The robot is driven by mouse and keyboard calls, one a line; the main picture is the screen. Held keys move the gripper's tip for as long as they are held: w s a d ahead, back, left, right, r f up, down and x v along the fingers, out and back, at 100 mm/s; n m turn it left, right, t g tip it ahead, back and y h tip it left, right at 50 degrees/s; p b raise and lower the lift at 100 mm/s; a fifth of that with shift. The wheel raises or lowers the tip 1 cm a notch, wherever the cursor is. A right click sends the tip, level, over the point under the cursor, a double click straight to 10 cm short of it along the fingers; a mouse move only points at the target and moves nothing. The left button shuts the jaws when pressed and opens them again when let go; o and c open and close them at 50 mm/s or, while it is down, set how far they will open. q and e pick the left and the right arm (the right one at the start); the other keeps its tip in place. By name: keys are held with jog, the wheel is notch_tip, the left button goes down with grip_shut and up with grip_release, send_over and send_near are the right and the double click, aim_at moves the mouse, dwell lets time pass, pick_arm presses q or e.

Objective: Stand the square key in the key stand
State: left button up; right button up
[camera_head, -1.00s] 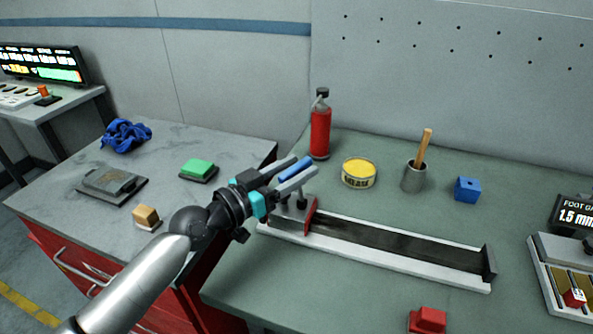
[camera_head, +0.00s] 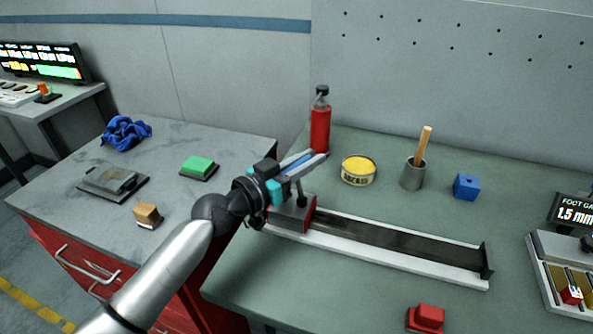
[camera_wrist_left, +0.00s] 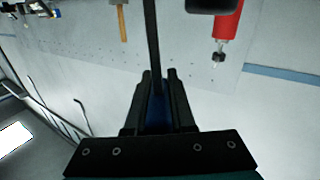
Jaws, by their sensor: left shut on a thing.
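My left gripper (camera_head: 310,158) is shut on the blue handle (camera_head: 299,162) of a tool that looks like the square key. It is above the left end of the rail fixture on the green bench. In the left wrist view the gripper (camera_wrist_left: 157,78) holds the blue part between its fingers, and a long dark shaft (camera_wrist_left: 151,40) runs out from it. In the head view a grey shaft points down close to the fixture's red end block (camera_head: 318,215); I cannot tell whether they touch. A blue block (camera_head: 467,187) with a hole, possibly the key stand, sits at the right.
A red block (camera_head: 429,318) lies in front. A foot gauge display (camera_head: 574,214) is far right. The bench between cup and rail is clear.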

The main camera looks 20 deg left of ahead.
pick_arm(q)
grip_shut()
